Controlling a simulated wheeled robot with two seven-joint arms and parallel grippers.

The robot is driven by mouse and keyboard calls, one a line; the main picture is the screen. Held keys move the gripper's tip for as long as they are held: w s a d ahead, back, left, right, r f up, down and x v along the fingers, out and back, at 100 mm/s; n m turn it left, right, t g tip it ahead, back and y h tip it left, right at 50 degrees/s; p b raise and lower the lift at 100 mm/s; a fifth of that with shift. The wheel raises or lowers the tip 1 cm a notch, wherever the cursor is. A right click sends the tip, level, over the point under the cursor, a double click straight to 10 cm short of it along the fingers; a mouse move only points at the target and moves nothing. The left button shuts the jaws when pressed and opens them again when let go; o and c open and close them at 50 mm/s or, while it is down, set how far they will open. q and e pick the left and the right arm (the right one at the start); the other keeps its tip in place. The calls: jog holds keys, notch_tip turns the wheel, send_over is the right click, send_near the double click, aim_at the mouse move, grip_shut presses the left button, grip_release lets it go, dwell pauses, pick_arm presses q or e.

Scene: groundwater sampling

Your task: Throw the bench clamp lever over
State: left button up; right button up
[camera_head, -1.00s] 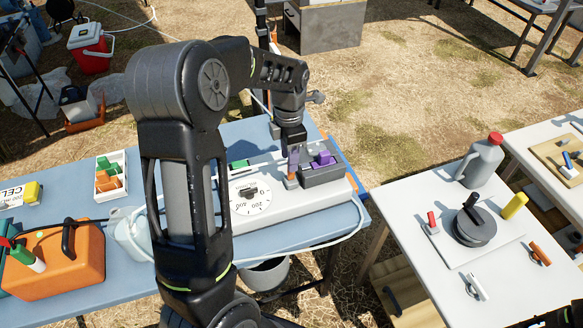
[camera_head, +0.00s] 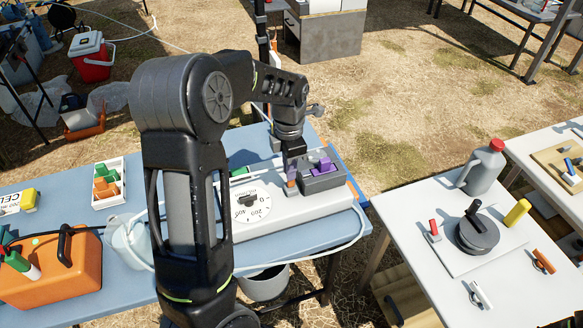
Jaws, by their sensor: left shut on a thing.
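A long grey-white console with a round dial (camera_head: 250,202) lies on the blue table. My left gripper (camera_head: 291,178) points down at the console, between the dial and a dark grey box (camera_head: 322,181) holding purple pieces. It is shut on a small part with an orange-brown lower end (camera_head: 291,188), which I take to be the clamp lever. The fingers hide most of this part, so I cannot tell which way it is thrown. My right gripper is out of view.
The blue table (camera_head: 60,192) also carries an orange case (camera_head: 60,275), a white tray (camera_head: 122,177) of coloured pieces and a pale bucket (camera_head: 125,238). A white table (camera_head: 420,225) at right holds a grey jug (camera_head: 483,168) and a round dark device (camera_head: 477,232). Bare ground separates the tables.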

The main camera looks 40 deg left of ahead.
pick_arm(q)
grip_shut()
jog(key=shift+w+a+p, duration=0.15)
jog(key=shift+a+p, duration=0.2)
jog(key=shift+p, duration=0.1)
jog(key=shift+w+a+f+g+h+p, duration=0.15)
jog(key=shift+w+a+g+h+p, duration=0.2)
jog(key=shift+a+p, duration=0.2)
jog(key=shift+w+a+f+g+h+p, duration=0.15)
jog(key=shift+w+a+g+h+p, duration=0.1)
jog(key=shift+w+a+h+p, duration=0.25)
jog(key=shift+a+f, duration=0.15)
jog(key=shift+f, duration=0.05)
